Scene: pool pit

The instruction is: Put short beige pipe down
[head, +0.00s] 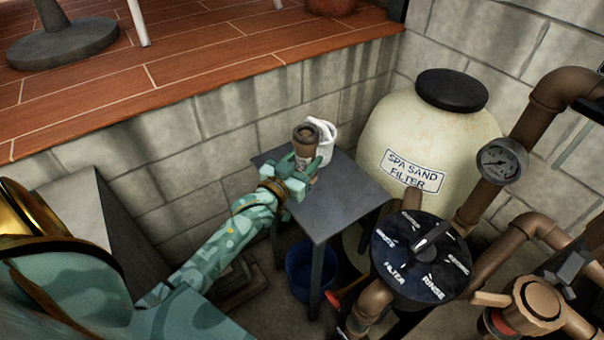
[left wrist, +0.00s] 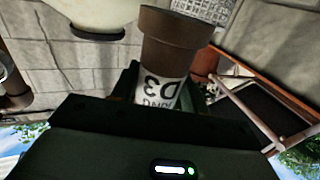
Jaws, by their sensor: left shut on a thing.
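A short pipe (head: 304,137), brown in this light, stands upright in my left gripper (head: 303,164) above the small grey table (head: 343,204). The gripper's green fingers close around its lower part. I cannot tell whether its lower end touches the table top. In the left wrist view the pipe (left wrist: 176,42) has a wide collar at one end and a white label with dark print, partly hidden by the gripper. My right gripper is not in view.
A white object (head: 325,138) sits on the table behind the pipe. A blue bucket (head: 309,268) stands below. The sand filter tank (head: 425,135), the valve dial (head: 419,257) and brown pipework crowd the right. The table's front right part is clear.

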